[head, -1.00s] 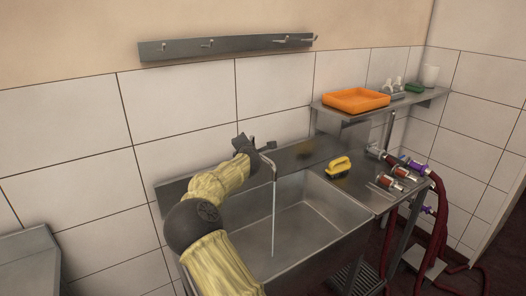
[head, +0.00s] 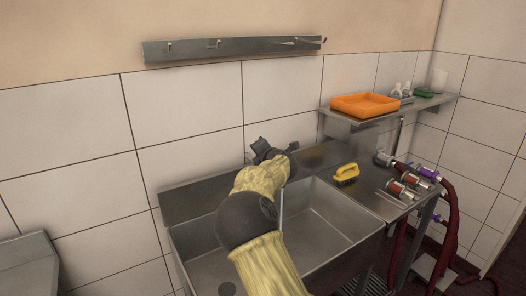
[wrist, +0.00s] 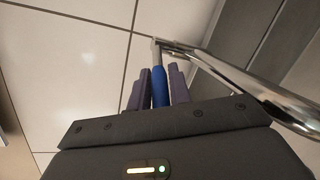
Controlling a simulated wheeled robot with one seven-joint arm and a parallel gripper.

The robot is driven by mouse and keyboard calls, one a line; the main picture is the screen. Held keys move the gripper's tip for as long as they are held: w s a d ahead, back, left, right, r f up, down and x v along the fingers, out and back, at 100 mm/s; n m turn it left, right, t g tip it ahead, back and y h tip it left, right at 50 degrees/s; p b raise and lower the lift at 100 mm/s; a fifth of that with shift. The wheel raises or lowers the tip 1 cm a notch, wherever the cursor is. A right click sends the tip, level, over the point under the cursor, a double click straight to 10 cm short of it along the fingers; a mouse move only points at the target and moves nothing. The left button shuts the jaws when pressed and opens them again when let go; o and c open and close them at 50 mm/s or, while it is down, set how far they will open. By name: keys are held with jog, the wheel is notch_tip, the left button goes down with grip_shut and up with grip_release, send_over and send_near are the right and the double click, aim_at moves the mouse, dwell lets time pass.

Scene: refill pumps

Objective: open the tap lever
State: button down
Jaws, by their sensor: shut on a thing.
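The tap lever, a rod with a blue sleeve (wrist: 159,86), stands between my gripper's fingers (wrist: 158,90) in the wrist view. My gripper is shut on it. The chrome tap spout (wrist: 245,84) runs off to the right from the lever's top end. In the head view my gripper (head: 265,150) is at the back of the sink, by the wall, and my arm hides the lever and most of the tap. A thin pale stream of water (head: 281,203) shows beside my arm, partly hidden by it.
The steel sink (head: 335,215) lies below my arm. A yellow brush (head: 346,174) and several pump fittings (head: 403,189) lie on the right worktop. An orange tray (head: 365,104) is on the wall shelf. A hook rail (head: 235,47) hangs above.

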jog(key=c, duration=1.3)
grip_release()
jog(key=b+v, duration=0.3)
jog(key=v, duration=1.4)
jog(key=shift+s+r, duration=0.15)
